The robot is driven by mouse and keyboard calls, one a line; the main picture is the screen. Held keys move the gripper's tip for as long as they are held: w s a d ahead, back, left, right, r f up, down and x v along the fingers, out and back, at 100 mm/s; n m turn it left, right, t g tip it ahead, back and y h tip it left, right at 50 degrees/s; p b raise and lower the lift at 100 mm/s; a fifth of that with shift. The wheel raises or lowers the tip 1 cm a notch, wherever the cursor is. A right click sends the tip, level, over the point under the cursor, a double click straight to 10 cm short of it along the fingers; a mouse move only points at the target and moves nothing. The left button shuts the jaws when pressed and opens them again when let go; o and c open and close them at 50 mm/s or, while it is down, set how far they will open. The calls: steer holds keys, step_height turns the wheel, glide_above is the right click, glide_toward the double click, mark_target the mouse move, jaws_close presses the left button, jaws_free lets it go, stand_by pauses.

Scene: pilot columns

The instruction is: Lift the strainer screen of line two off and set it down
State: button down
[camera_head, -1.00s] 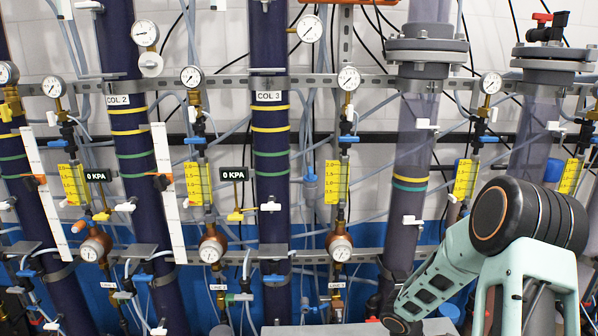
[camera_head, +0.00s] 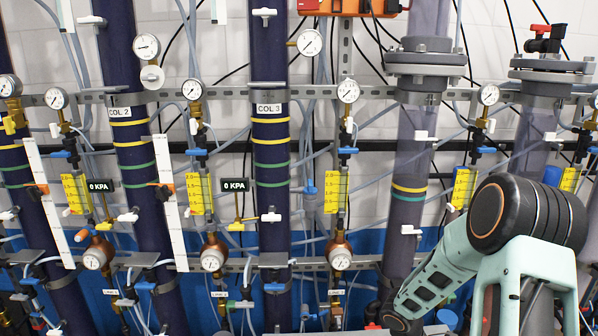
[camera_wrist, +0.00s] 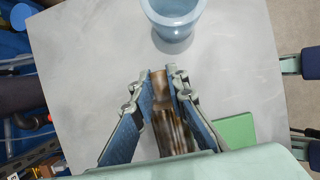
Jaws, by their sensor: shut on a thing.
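My gripper (camera_wrist: 163,80) shows in the wrist view over a grey tabletop (camera_wrist: 85,60). Its blue-padded fingers are shut on a brownish, metallic, ribbed part (camera_wrist: 170,130), which seems to be the strainer screen. The fingers and the wrist edge hide part of it. I cannot tell whether it touches the tabletop. In the head view my gripper is out of sight; only my arm shows at lower right. Copper-coloured bodies with round gauges (camera_head: 213,252) sit low on the pipe lines; their line labels are too small to read surely.
A blue-grey cup (camera_wrist: 175,22) stands on the tabletop beyond the fingertips. A green flat block (camera_wrist: 235,132) lies to the right of the fingers. The tabletop left of my gripper is bare. Dark columns (camera_head: 271,150), gauges and hoses crowd the wall.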

steer(key=shift+r+p, duration=0.4)
steer(key=shift+r, duration=0.2)
